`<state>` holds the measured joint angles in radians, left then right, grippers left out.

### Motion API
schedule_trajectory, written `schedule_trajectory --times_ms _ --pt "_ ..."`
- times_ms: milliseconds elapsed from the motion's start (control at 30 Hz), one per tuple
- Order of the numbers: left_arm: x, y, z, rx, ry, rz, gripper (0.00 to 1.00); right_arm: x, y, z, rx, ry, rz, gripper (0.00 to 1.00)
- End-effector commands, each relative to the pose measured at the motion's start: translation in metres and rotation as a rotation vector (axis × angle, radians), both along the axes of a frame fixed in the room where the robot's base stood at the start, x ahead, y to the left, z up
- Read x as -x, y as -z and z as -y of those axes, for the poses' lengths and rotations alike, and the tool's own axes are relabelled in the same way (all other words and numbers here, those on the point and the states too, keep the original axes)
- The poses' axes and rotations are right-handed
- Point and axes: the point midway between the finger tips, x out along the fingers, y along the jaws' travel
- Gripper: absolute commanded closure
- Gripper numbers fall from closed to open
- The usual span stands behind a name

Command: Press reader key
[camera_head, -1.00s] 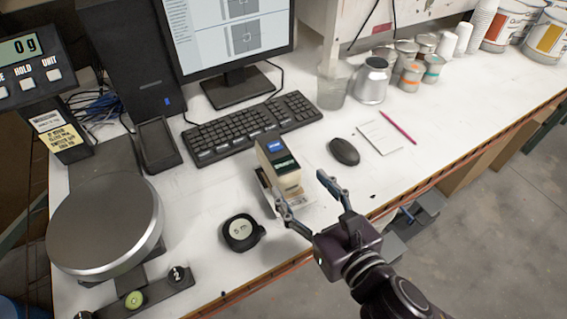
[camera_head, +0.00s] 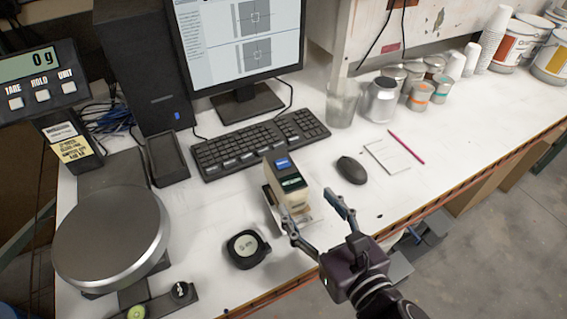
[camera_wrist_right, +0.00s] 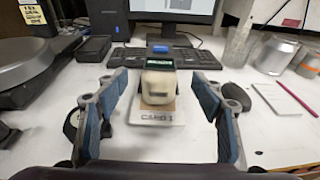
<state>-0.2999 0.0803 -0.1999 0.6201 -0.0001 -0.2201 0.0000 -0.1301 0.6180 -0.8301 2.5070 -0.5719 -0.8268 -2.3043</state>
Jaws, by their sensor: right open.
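The reader (camera_head: 287,182) is a small cream device with a dark top and a blue key or display on it. It stands on a white card on the bench, near the middle of the head view. In the right wrist view the reader (camera_wrist_right: 159,80) is centred, with a card marked "CARD 1" (camera_wrist_right: 158,117) under its front. My right gripper (camera_head: 315,212) is open and empty, just in front of the reader and to its right. In the wrist view its two fingers stand apart on either side of the reader, without visible contact. My left gripper is out of view.
A keyboard (camera_head: 260,143) and monitor stand behind the reader. A round scale (camera_head: 112,238) fills the left. Cans and cups stand at the back right.

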Motion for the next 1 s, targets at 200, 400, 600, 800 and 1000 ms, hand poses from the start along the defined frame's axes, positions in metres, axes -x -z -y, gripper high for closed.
schedule_trajectory --times_ms 200,400,600,800,1000 --pt "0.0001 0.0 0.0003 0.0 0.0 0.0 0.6 0.0 0.0 0.0 0.0 0.0 0.0 0.38" --pt "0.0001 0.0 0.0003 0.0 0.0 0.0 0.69 0.0 0.0 0.0 0.0 0.0 0.0 0.38" --pt "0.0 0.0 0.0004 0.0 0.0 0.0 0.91 0.0 0.0 0.0 0.0 0.0 0.0 0.38" --pt "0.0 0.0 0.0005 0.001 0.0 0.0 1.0 0.0 0.0 0.0 0.0 0.0 0.0 0.38" --pt "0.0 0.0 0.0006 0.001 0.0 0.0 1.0 0.0 0.0001 0.0 0.0 0.0 0.0 0.38"
